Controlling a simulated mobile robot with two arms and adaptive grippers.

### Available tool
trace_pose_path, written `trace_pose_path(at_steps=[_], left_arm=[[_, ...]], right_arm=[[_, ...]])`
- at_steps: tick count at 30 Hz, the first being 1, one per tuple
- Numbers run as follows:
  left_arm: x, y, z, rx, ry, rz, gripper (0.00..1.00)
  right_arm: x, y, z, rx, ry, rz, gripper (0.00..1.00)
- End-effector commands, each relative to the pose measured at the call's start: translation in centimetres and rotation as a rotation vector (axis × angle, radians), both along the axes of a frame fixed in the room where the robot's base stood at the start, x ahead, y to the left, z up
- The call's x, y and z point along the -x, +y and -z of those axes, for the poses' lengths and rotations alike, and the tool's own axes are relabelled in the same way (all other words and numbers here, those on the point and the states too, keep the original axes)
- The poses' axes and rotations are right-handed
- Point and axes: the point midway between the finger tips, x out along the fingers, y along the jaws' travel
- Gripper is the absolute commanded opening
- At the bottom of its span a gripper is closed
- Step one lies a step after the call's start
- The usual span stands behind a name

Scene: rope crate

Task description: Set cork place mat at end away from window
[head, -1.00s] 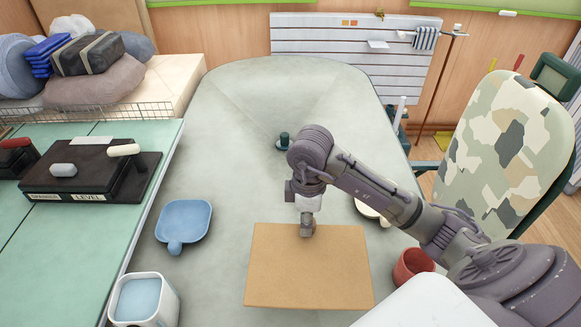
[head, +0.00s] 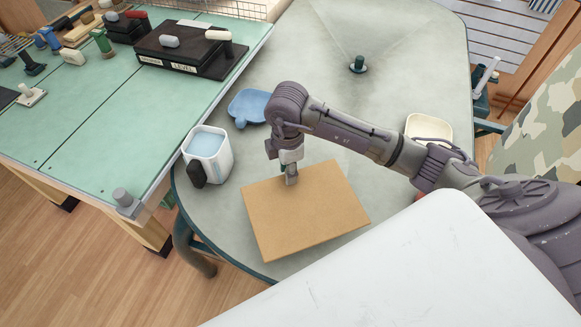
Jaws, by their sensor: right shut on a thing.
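The cork place mat (head: 310,215) is a flat tan rectangle at the near end of the grey-green table (head: 330,95). It lies turned at an angle in the picture, its near corner close to the table's rounded edge. My right gripper (head: 291,180) points down at the mat's far edge and is shut on it. I cannot tell whether the mat rests fully on the table or is held slightly above it. My left gripper is not in view. No window shows.
A white container with blue contents (head: 207,152) stands just left of the mat. A blue dish (head: 248,106) lies behind it, and a cream dish (head: 429,128) is at the right. A green workbench (head: 120,110) adjoins on the left. A camouflage chair (head: 545,125) stands right. The table's middle is clear.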

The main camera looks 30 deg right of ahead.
Motion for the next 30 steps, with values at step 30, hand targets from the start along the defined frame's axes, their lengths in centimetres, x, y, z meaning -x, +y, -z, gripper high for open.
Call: trace_pose_path(at_steps=[30], left_arm=[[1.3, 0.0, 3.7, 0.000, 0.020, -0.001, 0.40]], right_arm=[[0.0, 0.0, 6.0, -0.001, 0.003, 0.002, 0.00]])
